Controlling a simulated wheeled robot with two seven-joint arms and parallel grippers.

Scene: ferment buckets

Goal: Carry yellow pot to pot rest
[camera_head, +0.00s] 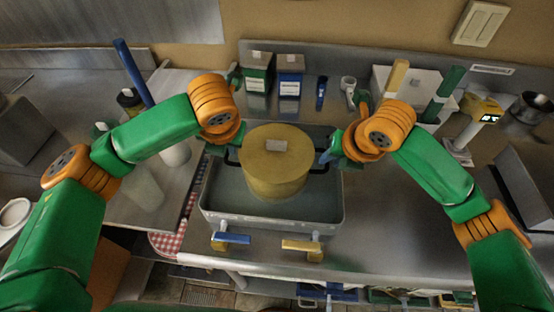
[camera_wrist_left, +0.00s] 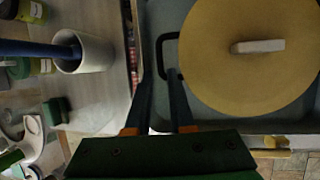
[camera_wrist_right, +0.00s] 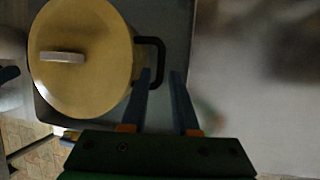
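The yellow pot (camera_head: 272,180) with its flat lid stands upright in the grey basin (camera_head: 213,212), with a dark handle on each side. My left gripper (camera_head: 230,154) is at the pot's left handle; in the left wrist view (camera_wrist_left: 160,76) its fingers are apart on either side of the handle bar (camera_wrist_left: 160,52). My right gripper (camera_head: 326,158) is at the right handle; in the right wrist view (camera_wrist_right: 159,73) its fingers are apart on either side of that bar (camera_wrist_right: 161,58). I cannot tell whether either finger touches. I cannot identify the pot rest with certainty.
A red checked cloth (camera_head: 162,245) lies left of the basin. Blue (camera_head: 233,238) and yellow (camera_head: 297,245) tap handles are at the basin's front. The counter right of the basin (camera_head: 395,225) is clear.

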